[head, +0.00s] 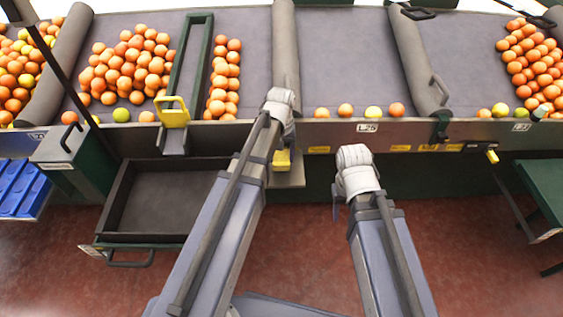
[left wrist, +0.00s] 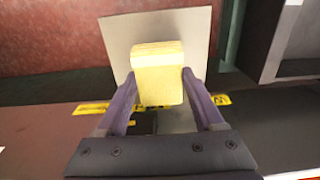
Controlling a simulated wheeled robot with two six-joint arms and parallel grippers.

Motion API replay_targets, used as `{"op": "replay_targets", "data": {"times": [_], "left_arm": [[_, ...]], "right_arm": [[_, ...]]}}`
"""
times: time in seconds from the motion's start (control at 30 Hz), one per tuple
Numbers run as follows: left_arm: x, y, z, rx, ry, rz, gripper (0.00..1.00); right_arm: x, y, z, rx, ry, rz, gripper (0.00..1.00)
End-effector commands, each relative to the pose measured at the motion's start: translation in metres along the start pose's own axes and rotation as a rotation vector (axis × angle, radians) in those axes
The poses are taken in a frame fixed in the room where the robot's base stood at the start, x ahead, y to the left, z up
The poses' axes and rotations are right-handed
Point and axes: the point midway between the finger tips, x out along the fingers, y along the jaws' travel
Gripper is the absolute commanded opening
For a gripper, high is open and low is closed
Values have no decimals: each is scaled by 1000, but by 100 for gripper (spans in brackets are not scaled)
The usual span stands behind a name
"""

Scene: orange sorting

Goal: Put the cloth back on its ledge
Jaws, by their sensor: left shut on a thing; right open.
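The yellow cloth (left wrist: 158,85) is a folded block between the two fingers of my left gripper (left wrist: 160,78), which is shut on it. In the head view the cloth (head: 281,160) shows just below my left wrist. The ledge looks to be the small pale grey plate (head: 292,178) on the front of the machine; it also shows behind the cloth in the left wrist view (left wrist: 197,35). The cloth is over this plate; I cannot tell if it touches it. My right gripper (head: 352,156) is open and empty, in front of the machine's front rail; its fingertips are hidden.
An open dark drawer (head: 110,205) juts out left of the ledge. A yellow-handled gate part (head: 173,112) stands above it. Oranges (head: 130,65) lie on the grey belts behind, with several along the front edge. A blue crate (head: 20,188) is at far left.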

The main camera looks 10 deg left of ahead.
Motion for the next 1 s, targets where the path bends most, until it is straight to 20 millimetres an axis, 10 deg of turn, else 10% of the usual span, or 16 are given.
{"op": "replay_targets", "data": {"times": [0.17,0.63,0.67,1.0], "left_arm": [[32,1,0,1,0,0,17],[36,2,0,1,0,0,17],[34,2,0,1,0,0,72],[34,2,0,2,0,0,99]], "right_arm": [[32,-3,-2,0,0,0,52],[36,-3,-2,0,0,0,52],[34,-3,-2,0,0,0,52],[34,-3,-2,0,0,0,52]]}}
